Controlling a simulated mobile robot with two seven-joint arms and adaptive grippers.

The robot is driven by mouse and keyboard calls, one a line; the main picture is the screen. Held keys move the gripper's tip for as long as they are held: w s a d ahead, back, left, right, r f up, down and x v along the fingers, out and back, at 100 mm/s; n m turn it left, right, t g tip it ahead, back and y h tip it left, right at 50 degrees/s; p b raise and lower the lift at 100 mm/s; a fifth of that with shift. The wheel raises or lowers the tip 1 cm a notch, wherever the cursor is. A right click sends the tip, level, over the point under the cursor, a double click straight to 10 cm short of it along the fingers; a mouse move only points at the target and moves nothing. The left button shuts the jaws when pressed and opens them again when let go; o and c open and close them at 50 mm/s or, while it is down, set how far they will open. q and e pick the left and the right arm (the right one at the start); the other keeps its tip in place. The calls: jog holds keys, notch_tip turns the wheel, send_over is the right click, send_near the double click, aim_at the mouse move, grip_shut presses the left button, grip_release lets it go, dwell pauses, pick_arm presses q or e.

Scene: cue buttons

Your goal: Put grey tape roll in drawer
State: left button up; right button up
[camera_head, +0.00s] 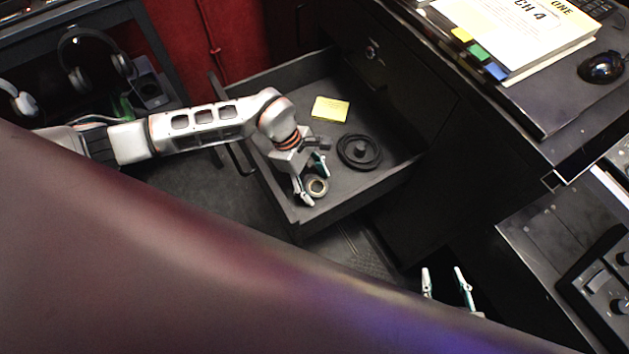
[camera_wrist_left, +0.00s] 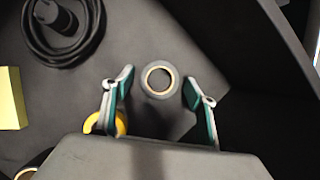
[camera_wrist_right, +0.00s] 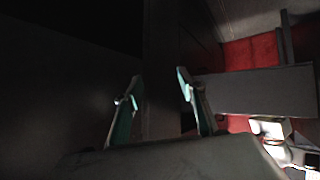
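The grey tape roll (camera_head: 316,187) is inside the open drawer (camera_head: 345,212), near its front corner. In the left wrist view the roll (camera_wrist_left: 160,80) shows its tan inner ring and sits between my fingers, with a gap on each side. My left gripper (camera_head: 309,181) is open, low over the drawer floor. Whether the roll lies flat on the floor is hard to tell. My right gripper (camera_head: 447,281) is open and empty, outside the drawer at the lower right. Its fingers also show apart in the right wrist view (camera_wrist_right: 160,90).
The drawer also holds a coiled black cable (camera_head: 360,152) and a yellow note pad (camera_head: 330,109). A yellow roll (camera_wrist_left: 106,123) is partly hidden behind a left finger. A book (camera_head: 520,35) and mouse (camera_head: 601,67) lie on the desk. Headphones (camera_head: 95,65) stand at far left.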

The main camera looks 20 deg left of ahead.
aim_at(308, 182)
pick_arm(q)
jog(key=shift+r, duration=0.15)
jog(key=p+v, duration=0.1)
jog(key=v, duration=0.4)
jog(key=shift+w+a+r, duration=0.1)
jog(key=shift+r, duration=0.25)
jog(key=p+v, duration=0.1)
jog(key=v, duration=0.5)
pick_arm(e)
jog(key=shift+s+d+f, duration=0.1)
jog(key=shift+s+d, duration=0.3)
jog(key=shift+s, duration=0.05)
pick_arm(q)
jog(key=shift+a+r, duration=0.1)
jog(key=shift+r, duration=0.05)
pick_arm(e)
jog(key=shift+w, duration=0.15)
